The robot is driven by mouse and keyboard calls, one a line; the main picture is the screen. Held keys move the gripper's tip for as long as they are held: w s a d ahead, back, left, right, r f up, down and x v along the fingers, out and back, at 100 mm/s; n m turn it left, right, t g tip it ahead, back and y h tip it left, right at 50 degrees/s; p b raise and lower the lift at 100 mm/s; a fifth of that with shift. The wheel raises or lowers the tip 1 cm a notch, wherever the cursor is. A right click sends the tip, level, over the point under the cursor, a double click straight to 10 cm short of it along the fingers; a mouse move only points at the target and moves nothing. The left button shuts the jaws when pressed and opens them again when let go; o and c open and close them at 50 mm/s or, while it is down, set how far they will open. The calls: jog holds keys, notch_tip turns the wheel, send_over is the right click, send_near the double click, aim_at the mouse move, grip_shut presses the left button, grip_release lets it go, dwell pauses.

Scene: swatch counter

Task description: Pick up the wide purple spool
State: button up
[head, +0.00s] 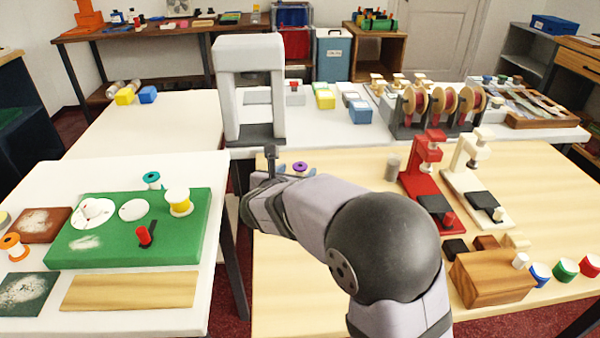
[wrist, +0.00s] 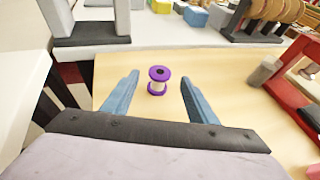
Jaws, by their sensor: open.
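The purple spool (wrist: 157,82) stands upright on the pale wooden table, with purple flanges and a pale middle. In the wrist view it lies ahead of my gripper (wrist: 158,92), between the lines of the two blue fingers. The fingers are spread wide and nothing is between their pads that I can see touching.
A grey cylinder (head: 391,167), a red stand (head: 425,185) and a cream stand (head: 470,180) are to the right. A grey-white frame (head: 248,90) rises behind. The white left table (head: 190,318) is separated by a gap. The wood around the spool is clear.

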aim_at(298, 170)
jog(key=shift+x, duration=2.4)
jog(key=shift+a+f, duration=0.1)
jog(key=c, duration=1.1)
